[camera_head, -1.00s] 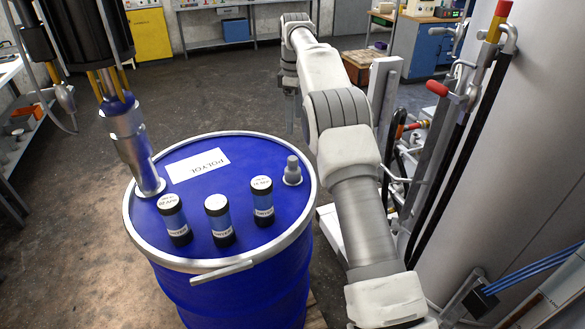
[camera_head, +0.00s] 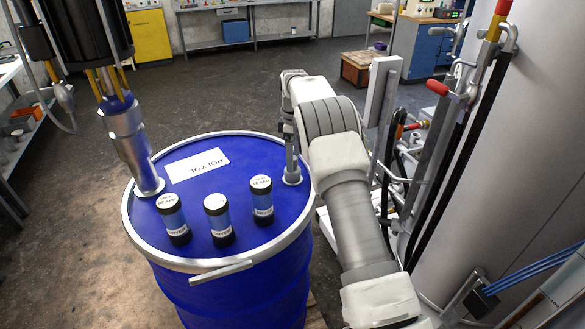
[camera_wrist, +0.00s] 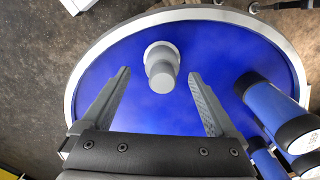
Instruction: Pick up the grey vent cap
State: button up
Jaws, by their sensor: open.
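The grey vent cap (camera_head: 292,178) stands upright on the right side of the blue drum's lid (camera_head: 205,235). In the wrist view the cap (camera_wrist: 162,66) is seen from above, with a round base and a narrower top. My gripper (camera_wrist: 159,76) is open and empty, pointing down above the lid. In the wrist view its two fingers lie on either side of the cap's line, with no contact visible. In the head view my gripper (camera_head: 290,137) is just above the cap and partly covers it.
Several dark blue canisters stand on the lid; the nearest to the cap is the right one (camera_head: 262,200). A white POLYOL label (camera_head: 198,166) lies behind them. A metal pump tube (camera_head: 135,155) enters the lid at left. A large grey tank (camera_head: 500,170) stands at right.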

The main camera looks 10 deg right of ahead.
aim_at(294, 177)
notch_tip(294, 177, down, 5)
jog(key=shift+s+a+r+p, duration=0.1)
jog(key=shift+s+r+p, duration=0.1)
jog(key=shift+p, duration=0.35)
jog(key=c, duration=1.4)
